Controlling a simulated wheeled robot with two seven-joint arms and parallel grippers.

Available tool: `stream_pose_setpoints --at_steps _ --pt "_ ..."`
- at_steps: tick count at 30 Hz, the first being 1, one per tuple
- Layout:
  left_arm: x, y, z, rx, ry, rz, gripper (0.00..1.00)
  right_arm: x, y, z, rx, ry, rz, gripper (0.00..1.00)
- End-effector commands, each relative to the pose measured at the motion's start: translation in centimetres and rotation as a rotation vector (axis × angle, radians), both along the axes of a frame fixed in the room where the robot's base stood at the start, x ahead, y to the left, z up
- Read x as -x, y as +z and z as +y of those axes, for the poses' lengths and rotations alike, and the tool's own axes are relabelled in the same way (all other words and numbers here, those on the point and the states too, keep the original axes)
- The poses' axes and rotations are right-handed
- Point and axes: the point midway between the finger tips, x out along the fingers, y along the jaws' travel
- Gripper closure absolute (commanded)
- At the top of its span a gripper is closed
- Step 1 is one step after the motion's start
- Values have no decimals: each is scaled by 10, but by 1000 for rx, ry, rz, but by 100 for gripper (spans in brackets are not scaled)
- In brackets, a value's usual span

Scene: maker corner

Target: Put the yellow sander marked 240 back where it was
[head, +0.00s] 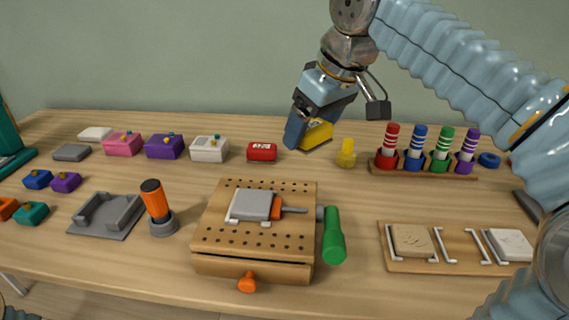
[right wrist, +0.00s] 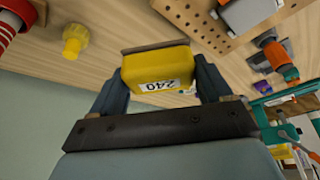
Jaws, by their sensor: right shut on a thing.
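The yellow sander (head: 318,134) is between the fingers of my right gripper (head: 306,128), near the back of the table. In the right wrist view the yellow sander (right wrist: 156,70) shows a white label reading 240 and a dark plate along its far edge. The fingers of my right gripper (right wrist: 160,82) close on its two sides. The sander is at or just above the tabletop; I cannot tell if it touches. A red sander-like block (head: 262,152) stands to its left. My left gripper is not in view.
A yellow knobbed piece (head: 346,154) and a rack of coloured striped pegs (head: 424,172) stand to the right. White, purple and pink blocks line the left. A perforated wooden block (head: 255,238) holds a clamped grey piece in front. A wooden tray (head: 455,264) lies front right.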

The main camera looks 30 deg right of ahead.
Motion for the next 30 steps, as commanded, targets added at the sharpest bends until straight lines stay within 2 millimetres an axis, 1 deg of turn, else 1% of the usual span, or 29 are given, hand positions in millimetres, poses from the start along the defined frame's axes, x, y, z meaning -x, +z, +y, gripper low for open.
stream_pose_setpoints --at_steps 1,2,4,5,12,15,16,19,26,27,30 --pt "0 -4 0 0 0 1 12 1 -4 -8 0 -38 0 50" --pt "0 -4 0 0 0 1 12 -1 -5 -12 0 -52 0 50" --pt "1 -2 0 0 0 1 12 -10 -10 -19 0 -70 2 50" --pt "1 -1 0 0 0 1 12 -17 -13 -22 0 -71 1 50" --pt "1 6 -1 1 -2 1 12 -80 -42 -47 -1 -69 2 50" --pt "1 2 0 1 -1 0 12 -95 -65 -54 0 -67 3 50" --pt "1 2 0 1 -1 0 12 -99 -70 -55 0 -66 2 50" --pt "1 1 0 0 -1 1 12 -109 -83 -59 0 -66 0 50" --pt "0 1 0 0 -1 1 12 -121 -98 -64 0 -64 0 50" --pt "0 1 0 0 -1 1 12 -124 -103 -65 1 -64 1 50" --pt "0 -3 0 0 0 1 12 -124 -121 -66 0 -65 1 50"
